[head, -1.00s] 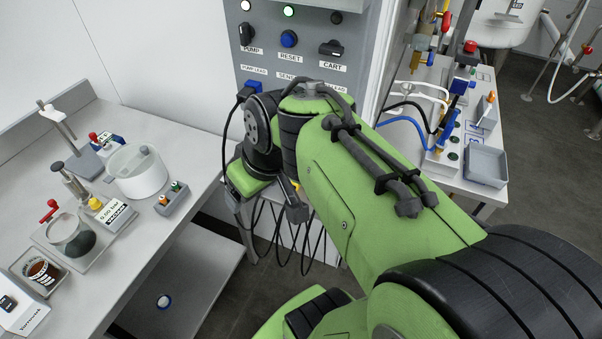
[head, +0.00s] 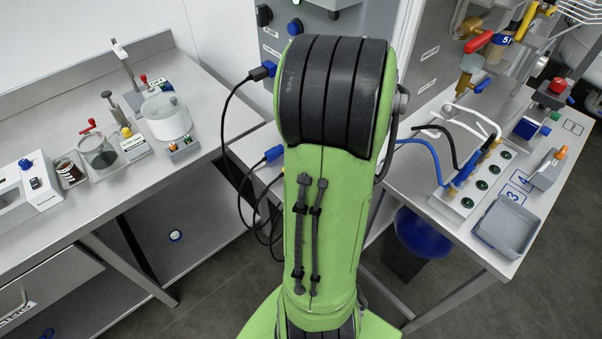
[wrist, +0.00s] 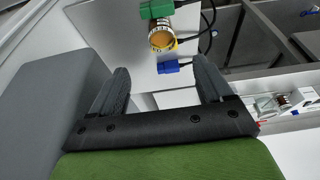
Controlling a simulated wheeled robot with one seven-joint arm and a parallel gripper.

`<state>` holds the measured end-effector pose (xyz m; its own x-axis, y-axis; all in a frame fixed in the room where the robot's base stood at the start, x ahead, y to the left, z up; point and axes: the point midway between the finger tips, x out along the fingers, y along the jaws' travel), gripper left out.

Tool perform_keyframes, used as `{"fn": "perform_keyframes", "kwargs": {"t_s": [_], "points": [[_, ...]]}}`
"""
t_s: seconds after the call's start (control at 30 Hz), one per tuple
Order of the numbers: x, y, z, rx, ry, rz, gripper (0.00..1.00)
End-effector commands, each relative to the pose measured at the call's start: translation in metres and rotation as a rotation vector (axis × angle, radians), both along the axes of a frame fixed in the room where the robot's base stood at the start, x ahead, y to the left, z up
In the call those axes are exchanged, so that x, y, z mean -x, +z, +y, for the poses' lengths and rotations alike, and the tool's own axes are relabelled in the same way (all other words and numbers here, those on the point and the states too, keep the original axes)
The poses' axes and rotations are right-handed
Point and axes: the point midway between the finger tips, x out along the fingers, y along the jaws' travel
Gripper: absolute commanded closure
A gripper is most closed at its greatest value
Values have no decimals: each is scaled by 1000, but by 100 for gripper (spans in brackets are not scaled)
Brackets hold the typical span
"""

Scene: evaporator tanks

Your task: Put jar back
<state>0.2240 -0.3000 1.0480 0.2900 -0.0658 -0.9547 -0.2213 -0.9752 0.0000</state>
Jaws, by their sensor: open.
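My gripper (wrist: 160,66) shows only in the wrist view, its two dark fingers spread apart with nothing held between them. In the head view my own green arm hides it. On the left bench in the head view stands a small jar (head: 69,173) with brown contents and a striped label. Beside it, to the right, is a larger clear vessel (head: 98,152) with dark contents and a red handle above. I cannot tell which of these the task means.
A white round pot (head: 166,118) stands farther back on the left bench. A grey tray (head: 506,227) sits on the right bench. Cables hang beside my arm.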

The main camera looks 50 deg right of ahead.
Motion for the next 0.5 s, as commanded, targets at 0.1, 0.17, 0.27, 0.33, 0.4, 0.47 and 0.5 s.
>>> {"fn": "perform_keyframes", "kwargs": {"t_s": [0.1,0.17,0.27,0.33,0.4,0.47,0.5], "points": [[-7,-27,0,-5,2,3,21],[-12,-43,-1,-7,2,4,21],[-19,-67,-3,-6,1,4,21],[-23,-82,-3,-6,1,4,21],[-27,-92,-4,-5,1,3,21],[-29,-97,-5,-3,1,1,21],[-30,-101,-5,-3,1,2,21]]}}
